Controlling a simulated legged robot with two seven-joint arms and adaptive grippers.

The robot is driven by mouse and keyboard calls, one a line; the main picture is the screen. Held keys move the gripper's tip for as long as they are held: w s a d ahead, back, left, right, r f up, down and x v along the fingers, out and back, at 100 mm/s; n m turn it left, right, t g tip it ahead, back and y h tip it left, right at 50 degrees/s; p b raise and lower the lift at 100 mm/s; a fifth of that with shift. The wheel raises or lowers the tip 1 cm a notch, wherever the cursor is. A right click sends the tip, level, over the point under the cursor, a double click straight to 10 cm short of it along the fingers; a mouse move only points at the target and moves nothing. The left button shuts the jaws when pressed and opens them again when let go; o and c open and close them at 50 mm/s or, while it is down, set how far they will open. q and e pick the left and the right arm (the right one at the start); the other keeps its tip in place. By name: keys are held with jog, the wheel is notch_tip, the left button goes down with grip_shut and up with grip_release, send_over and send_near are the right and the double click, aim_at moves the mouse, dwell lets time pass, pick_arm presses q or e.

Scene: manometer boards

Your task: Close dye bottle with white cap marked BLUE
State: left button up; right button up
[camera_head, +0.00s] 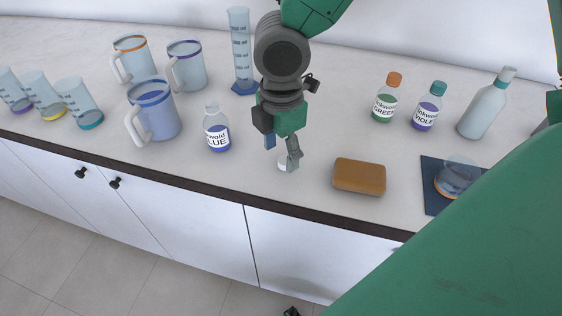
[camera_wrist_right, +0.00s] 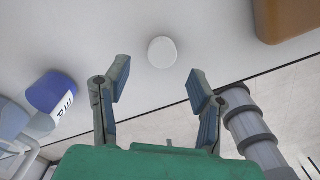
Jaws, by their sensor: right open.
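The dye bottle marked BLUE (camera_head: 217,138) stands upright on the counter, left of my right gripper. Its clear neck appears uncapped. Its blue body also shows at the left of the wrist view (camera_wrist_right: 52,92). A round white cap (camera_wrist_right: 162,52) lies on the counter; in the head view the cap (camera_head: 283,164) is partly hidden behind a finger. My right gripper (camera_head: 281,150) points down above the cap, open and empty. In the wrist view its fingertips (camera_wrist_right: 158,80) are spread, with the cap just beyond the gap between them.
A brown sponge-like block (camera_head: 359,176) lies right of the cap. Bottles marked GREEN (camera_head: 385,103) and VIOLET (camera_head: 426,112) stand at right. A blue-rimmed jug (camera_head: 155,110) stands left of the BLUE bottle. A graduated cylinder (camera_head: 240,50) stands behind. The counter's front edge is close.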

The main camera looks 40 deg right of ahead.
aim_at(285, 160)
jog(key=f, duration=0.1)
jog(key=d+f, duration=0.1)
jog(key=shift+f, duration=0.35)
jog(key=shift+d+f, duration=0.15)
jog(key=shift+d, duration=0.15)
jog(key=shift+a, duration=0.45)
jog(key=shift+c, duration=0.8)
jog(key=shift+a, duration=0.2)
jog(key=c, duration=0.6)
jog(key=shift+d, duration=0.3)
jog(key=shift+d+r, duration=0.1)
jog(key=shift+r, duration=0.15)
notch_tip(285, 160, up, 9)
jog(key=p, duration=0.2)
jog(key=shift+a+r, duration=0.2)
jog(key=shift+a, duration=0.1)
pick_arm(q)
jog(key=shift+d+r, duration=0.2)
jog(key=shift+r, duration=0.3)
jog(key=shift+d+r, duration=0.2)
jog(key=shift+r, duration=0.25)
pick_arm(e)
jog(key=shift+d+r, duration=0.15)
jog(key=shift+d, duration=0.05)
